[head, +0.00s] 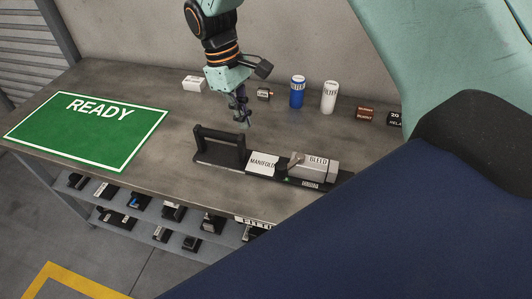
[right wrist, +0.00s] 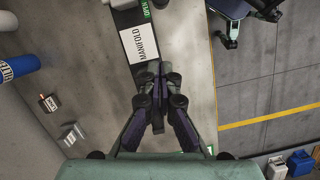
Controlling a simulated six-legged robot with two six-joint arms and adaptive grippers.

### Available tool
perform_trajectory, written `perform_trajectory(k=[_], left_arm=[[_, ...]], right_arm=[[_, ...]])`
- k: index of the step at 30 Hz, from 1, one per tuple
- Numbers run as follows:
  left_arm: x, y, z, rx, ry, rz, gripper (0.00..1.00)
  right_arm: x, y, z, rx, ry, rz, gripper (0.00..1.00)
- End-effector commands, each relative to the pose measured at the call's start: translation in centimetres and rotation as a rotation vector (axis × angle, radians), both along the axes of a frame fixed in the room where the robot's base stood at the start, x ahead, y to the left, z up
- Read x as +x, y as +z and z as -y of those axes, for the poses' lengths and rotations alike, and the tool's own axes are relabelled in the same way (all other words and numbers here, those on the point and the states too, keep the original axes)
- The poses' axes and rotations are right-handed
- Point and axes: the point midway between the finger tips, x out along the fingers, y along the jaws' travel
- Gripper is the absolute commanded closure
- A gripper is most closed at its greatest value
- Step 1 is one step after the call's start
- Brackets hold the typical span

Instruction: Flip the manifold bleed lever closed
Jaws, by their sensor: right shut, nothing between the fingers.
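The manifold (head: 200,156) is a dark base on the bench with a black bar handle at its left end and a white MANIFOLD label. At its right end is a grey block marked BLEED (head: 318,168). The small bleed lever (head: 296,160) sits at that block's left side, tilted up. My right gripper (head: 243,124) is shut and empty, pointing down above the bench behind the handle, apart from the lever. In the right wrist view the shut fingers (right wrist: 157,128) hide part of the manifold (right wrist: 129,50); the lever does not show there.
A green READY mat (head: 88,130) lies at the left of the bench. A blue can (head: 297,92), a white can (head: 329,97) and small boxes (head: 366,114) stand along the back. Several parts fill the shelf below. Bare bench lies between mat and manifold.

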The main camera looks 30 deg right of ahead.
Motion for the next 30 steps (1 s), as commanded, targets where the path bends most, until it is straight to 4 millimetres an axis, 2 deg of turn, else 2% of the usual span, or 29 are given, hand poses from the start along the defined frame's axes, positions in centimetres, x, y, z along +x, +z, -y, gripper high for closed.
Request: perform_trajectory(k=[4, 7, 21, 30], left_arm=[[0.0, 0.0, 0.0, 0.000, 0.000, 0.000, 0.51], [0.0, -0.1, 0.0, 0.000, 0.000, 0.000, 0.51], [0.0, -0.4, 0.0, 0.000, 0.000, 0.000, 0.51], [0.0, 0.2, 0.0, 0.000, 0.000, 0.000, 0.51]], right_arm=[[-0.2, -0.5, 0.1, 0.000, 0.000, -0.002, 1.00], [-0.4, -1.6, 0.2, 0.000, 0.000, -0.004, 1.00], [-2.0, -10.1, 1.1, 0.001, -0.002, -0.005, 1.00], [-4.9, -9.7, 2.6, 0.000, -0.002, 0.000, 1.00]])
